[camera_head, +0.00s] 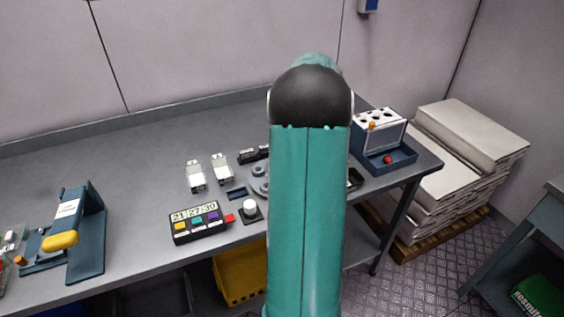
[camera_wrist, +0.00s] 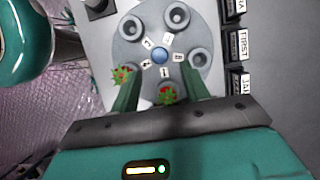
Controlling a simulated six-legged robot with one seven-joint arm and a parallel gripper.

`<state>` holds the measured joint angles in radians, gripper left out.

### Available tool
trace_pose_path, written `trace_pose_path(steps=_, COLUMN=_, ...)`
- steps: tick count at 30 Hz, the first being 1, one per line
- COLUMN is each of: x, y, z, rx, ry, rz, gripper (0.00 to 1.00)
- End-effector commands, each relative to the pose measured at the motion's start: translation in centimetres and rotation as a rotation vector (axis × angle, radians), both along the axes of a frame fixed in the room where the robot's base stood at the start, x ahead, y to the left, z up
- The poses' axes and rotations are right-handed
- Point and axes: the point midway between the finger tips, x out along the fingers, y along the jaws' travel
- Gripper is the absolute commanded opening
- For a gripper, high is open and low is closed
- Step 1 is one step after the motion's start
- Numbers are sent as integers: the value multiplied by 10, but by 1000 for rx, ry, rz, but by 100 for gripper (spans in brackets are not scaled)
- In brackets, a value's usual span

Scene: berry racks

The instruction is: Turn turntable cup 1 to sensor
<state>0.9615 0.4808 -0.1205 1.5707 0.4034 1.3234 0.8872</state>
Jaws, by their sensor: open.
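The grey round turntable (camera_wrist: 150,42) fills the middle of the wrist view. It has a blue hub (camera_wrist: 160,55), small numbered tags around it and several ring-shaped cups. The tags are too small to read surely. Red and green pieces show at the near cup position (camera_wrist: 168,95) and the left cup position (camera_wrist: 122,76). My gripper (camera_wrist: 159,76) is open, its two green fingers apart over the turntable's near side, with nothing between the tips. I cannot tell whether a finger touches a cup. In the head view my arm hides most of the turntable (camera_head: 258,186). I cannot identify the sensor.
A box with a digital display and coloured buttons (camera_head: 197,222) and a white-knobbed block (camera_head: 250,209) stand at the bench's front. Two white holders (camera_head: 196,176) stand behind. Labelled black blocks (camera_wrist: 240,48) line the turntable's right side.

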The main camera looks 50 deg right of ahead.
Motion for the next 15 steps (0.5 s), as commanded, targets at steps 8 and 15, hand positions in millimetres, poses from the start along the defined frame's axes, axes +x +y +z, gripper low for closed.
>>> trace_pose_path(steps=8, x=-11, y=-19, z=53, rx=-2, ry=-1, rz=0, gripper=46)
trace_pose_path(steps=15, x=-15, y=-26, z=71, rx=0, ry=-1, rz=0, gripper=46)
